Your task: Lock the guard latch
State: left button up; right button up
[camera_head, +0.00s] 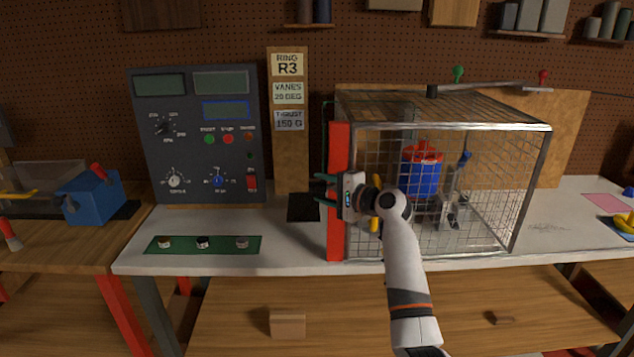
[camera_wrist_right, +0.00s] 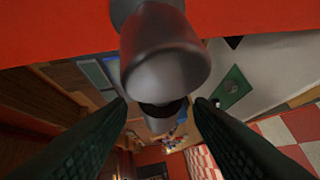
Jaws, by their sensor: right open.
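The wire cage guard (camera_head: 480,118) stands on the bench with a red upright bar (camera_head: 338,148) along its left front edge. My right gripper (camera_head: 322,190) reaches across this bar, fingers pointing left. In the right wrist view, its two dark fingers are open (camera_wrist_right: 160,104). A grey rounded knob (camera_wrist_right: 165,62), possibly the guard latch, sticks out from the red bar (camera_wrist_right: 60,30) and shows between and above the fingertips. I cannot tell whether the fingers touch it. In the head view my gripper hides this spot. My left gripper is not in view.
A red and blue cylinder (camera_head: 422,175) stands inside the cage. A dark control panel (camera_head: 195,150) stands at the back left. A green strip with several small parts (camera_head: 222,244) lies at the front left. The white bench top (camera_head: 290,245) between them is clear.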

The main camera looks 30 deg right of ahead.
jog(key=shift+x, duration=1.4)
jog(key=shift+c, duration=0.6)
jog(key=shift+d, duration=0.1)
grip_shut()
